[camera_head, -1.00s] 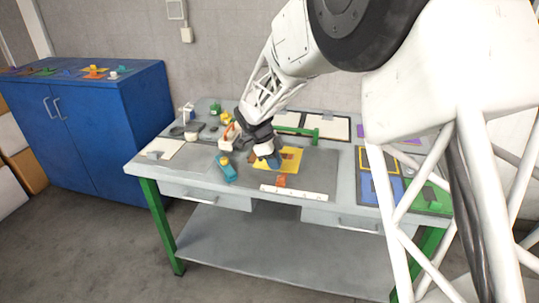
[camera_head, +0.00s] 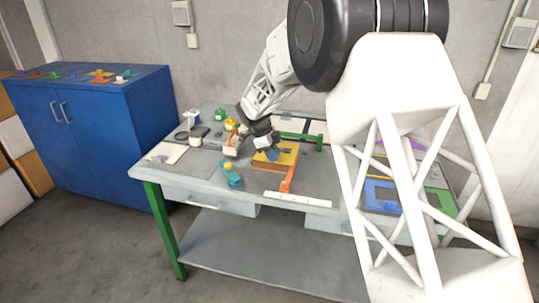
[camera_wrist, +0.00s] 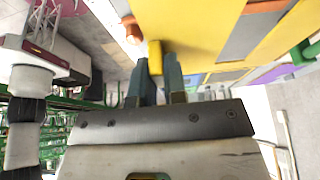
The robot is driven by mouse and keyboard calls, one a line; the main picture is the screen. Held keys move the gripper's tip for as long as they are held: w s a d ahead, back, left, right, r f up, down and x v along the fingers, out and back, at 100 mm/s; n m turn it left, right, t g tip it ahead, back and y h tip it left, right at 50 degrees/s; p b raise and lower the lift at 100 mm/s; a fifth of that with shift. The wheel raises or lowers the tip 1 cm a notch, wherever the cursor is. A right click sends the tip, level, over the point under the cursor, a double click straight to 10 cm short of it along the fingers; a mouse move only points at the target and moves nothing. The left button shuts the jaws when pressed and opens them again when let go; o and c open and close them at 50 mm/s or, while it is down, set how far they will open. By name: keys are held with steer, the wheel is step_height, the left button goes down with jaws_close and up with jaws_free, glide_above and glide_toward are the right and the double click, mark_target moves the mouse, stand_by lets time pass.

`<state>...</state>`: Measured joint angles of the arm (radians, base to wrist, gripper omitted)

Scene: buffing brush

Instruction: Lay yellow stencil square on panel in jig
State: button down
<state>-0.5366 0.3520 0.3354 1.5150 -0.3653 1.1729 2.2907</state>
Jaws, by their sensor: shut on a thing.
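My gripper (camera_head: 270,154) is over the middle of the bench. In the wrist view my gripper (camera_wrist: 158,75) is shut on a small yellow knob, which appears to belong to the yellow stencil square. The yellow stencil square (camera_wrist: 205,18) fills the upper part of that view, with grey and orange showing beside or through it. In the head view the stencil (camera_head: 287,158) is beneath the fingers, partly hidden by them. An orange strip (camera_head: 288,180) runs from its front edge towards a white ruler-like bar (camera_head: 298,198). I cannot tell whether the stencil touches the panel, and the jig's outline is unclear.
Small bottles and parts crowd the back left. A blue cabinet (camera_head: 85,118) stands apart at the left.

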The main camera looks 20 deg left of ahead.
steer(key=shift+w+a+f, duration=0.1)
steer(key=shift+w+a, duration=0.4)
steer(key=shift+w, duration=0.5)
steer(key=shift+w+a+f, duration=0.1)
steer(key=shift+w+a, duration=0.4)
steer(key=shift+w, duration=0.5)
steer(key=shift+w+a+f, duration=0.1)
steer(key=shift+w+a, duration=0.4)
steer(key=shift+w, duration=0.5)
steer(key=shift+f, duration=0.1)
steer(key=shift+f, duration=1.6)
steer(key=shift+f, duration=0.6)
steer(key=c, duration=1.2)
jaws_free()
steer(key=shift+o, duration=0.2)
steer(key=shift+r, duration=0.15)
